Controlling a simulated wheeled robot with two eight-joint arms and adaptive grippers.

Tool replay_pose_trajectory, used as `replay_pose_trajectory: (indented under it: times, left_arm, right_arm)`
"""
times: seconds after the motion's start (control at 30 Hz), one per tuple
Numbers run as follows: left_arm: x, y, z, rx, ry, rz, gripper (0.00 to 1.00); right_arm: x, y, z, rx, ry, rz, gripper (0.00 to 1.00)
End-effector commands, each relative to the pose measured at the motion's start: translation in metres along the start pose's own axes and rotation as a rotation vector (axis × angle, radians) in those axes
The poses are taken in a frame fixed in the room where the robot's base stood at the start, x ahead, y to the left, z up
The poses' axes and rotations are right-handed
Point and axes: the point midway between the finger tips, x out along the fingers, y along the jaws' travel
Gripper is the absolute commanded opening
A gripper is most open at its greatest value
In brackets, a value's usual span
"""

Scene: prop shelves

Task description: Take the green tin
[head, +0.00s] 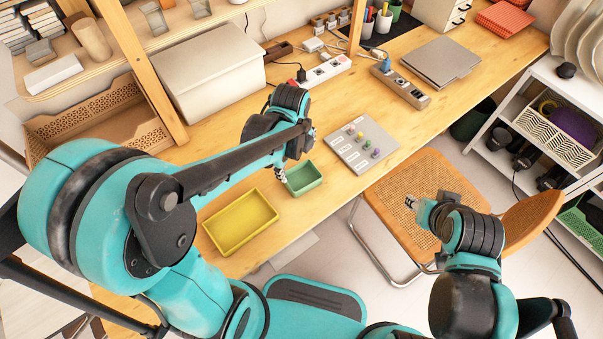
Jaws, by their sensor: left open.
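A small green open-topped tin (304,185) stands on the wooden desk, just right of a yellow tray. My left gripper (281,173) is over the desk at the tin's left edge. It is open, and its wrist and forearm hide most of it. I cannot tell whether a fingertip touches the tin's rim. The tin looks upright and empty. My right gripper (424,206) is off the desk, in front of the woven chair seat. Whether its fingers are apart is not clear.
The yellow tray (240,222) lies close to the tin on the left. A grey board with coloured knobs (361,146) is to the right. A white box (209,77) and power strip (327,71) stand behind. The chair (415,190) is in front of the desk.

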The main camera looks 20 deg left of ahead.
Motion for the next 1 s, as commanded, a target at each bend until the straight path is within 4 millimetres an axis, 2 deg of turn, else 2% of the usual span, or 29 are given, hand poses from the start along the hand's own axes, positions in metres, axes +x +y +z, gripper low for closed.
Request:
replay_pose_trajectory:
  times: [0.1, 0.27, 0.6, 0.83, 1.0]
  left_arm:
    - [0.011, -0.009, -0.002, 0.221, 0.023, 0.056, 1.00]
    - [0.025, -0.012, -0.004, 0.363, 0.042, 0.087, 1.00]
    - [0.061, -0.009, -0.006, 0.379, 0.044, 0.089, 1.00]
    - [0.097, -0.008, -0.008, 0.377, 0.044, 0.089, 1.00]
    - [0.101, -0.007, -0.009, 0.377, 0.044, 0.088, 1.00]
  right_arm:
    - [-0.008, 0.000, -0.006, 0.000, 0.000, 0.000, 0.40]
    - [-0.009, 0.000, -0.006, 0.000, 0.000, 0.000, 0.40]
    - [0.006, 0.000, 0.004, 0.000, 0.000, 0.000, 0.40]
    - [0.022, 0.000, 0.016, 0.000, 0.000, 0.000, 0.40]
    - [0.022, 0.000, 0.016, 0.000, 0.000, 0.000, 0.40]
